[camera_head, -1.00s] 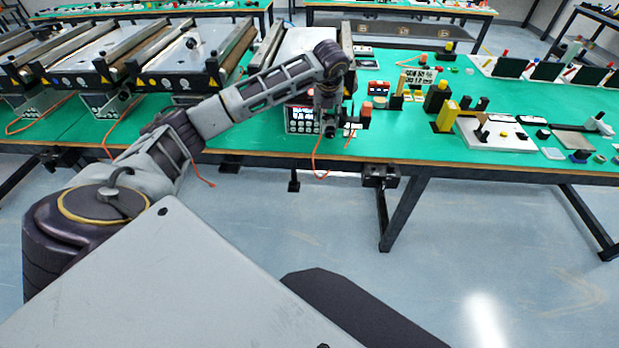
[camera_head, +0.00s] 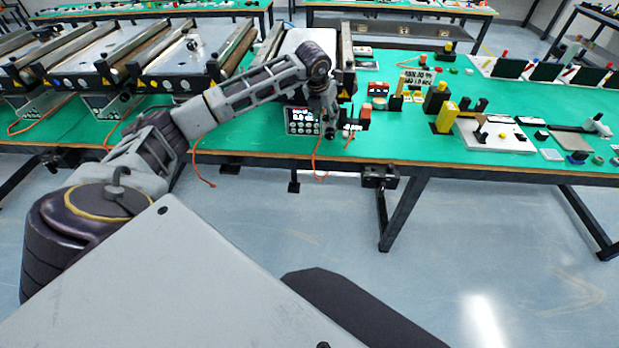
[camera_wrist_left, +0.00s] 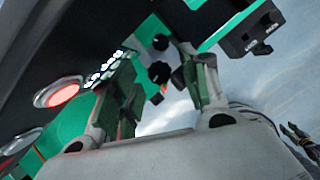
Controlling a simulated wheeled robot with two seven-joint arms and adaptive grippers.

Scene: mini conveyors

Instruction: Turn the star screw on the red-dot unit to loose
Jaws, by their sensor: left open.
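My left gripper (camera_head: 330,130) is at the front of a conveyor unit (camera_head: 303,42), beside its control box (camera_head: 300,121) with a lit display. In the left wrist view the gripper (camera_wrist_left: 160,78) is open, its two fingers apart. Two dark knobs (camera_wrist_left: 158,72) show between and beyond the fingers; I cannot tell whether either is the star screw or touches a finger. A round red dot with a pale rim (camera_wrist_left: 62,93) is on the dark unit face left of the fingers. My right gripper is not in view.
A black block with small white lettering (camera_wrist_left: 252,36) is at the upper right of the wrist view. More conveyors (camera_head: 185,58) stand to the left on the green table (camera_head: 410,145). Small blocks and parts, including a yellow block (camera_head: 447,117), stand to the right. Orange cables hang at the front edge.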

